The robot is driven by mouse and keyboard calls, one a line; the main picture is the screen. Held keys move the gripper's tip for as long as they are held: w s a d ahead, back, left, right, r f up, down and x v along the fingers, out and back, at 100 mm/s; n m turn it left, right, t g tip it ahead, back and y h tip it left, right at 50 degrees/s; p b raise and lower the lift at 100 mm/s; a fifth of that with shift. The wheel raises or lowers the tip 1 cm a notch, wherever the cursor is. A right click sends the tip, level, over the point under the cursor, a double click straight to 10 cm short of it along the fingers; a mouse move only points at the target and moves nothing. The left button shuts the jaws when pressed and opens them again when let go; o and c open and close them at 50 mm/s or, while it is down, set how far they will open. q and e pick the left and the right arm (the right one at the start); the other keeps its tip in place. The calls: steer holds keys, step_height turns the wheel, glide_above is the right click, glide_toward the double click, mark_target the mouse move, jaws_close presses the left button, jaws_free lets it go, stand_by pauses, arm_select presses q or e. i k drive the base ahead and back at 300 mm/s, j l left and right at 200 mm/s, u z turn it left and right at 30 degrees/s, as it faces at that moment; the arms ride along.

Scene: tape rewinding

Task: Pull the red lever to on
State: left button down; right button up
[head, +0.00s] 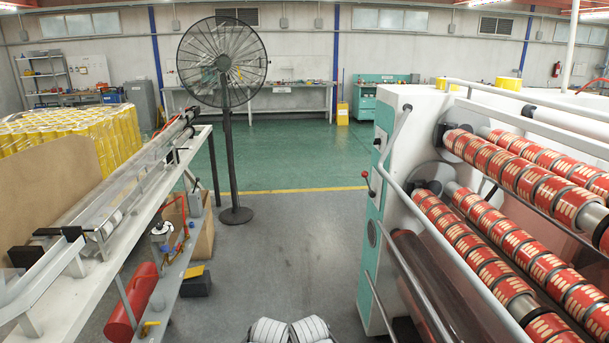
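A small lever with a red knob (365,174) sticks out from the front edge of the white and green rewinding machine (379,215), right of centre. Its dark stem slopes down to the right. Other red handle-like parts (183,216) show on the lower frame of the bench at the left. I cannot tell any on or off marking at this distance. Neither of my grippers can be made out in the head view, and nothing is touching the red-knobbed lever.
Rolls of red printed tape (520,180) fill the machine's shafts at the right. A black standing fan (226,120) is ahead, left of centre. The long bench (75,300) runs along the left, with a red cylinder (133,300) under it. Grey floor (300,240) between is clear.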

mark_target(364, 173)
steer(key=i+z, duration=0.15)
steer(key=i, duration=0.3)
steer(key=i+j+z, duration=0.15)
steer(key=i, duration=0.3)
steer(key=i+j+z, duration=0.15)
steer(key=i, duration=0.3)
steer(key=i+j+z, duration=0.15)
steer(key=i, duration=0.25)
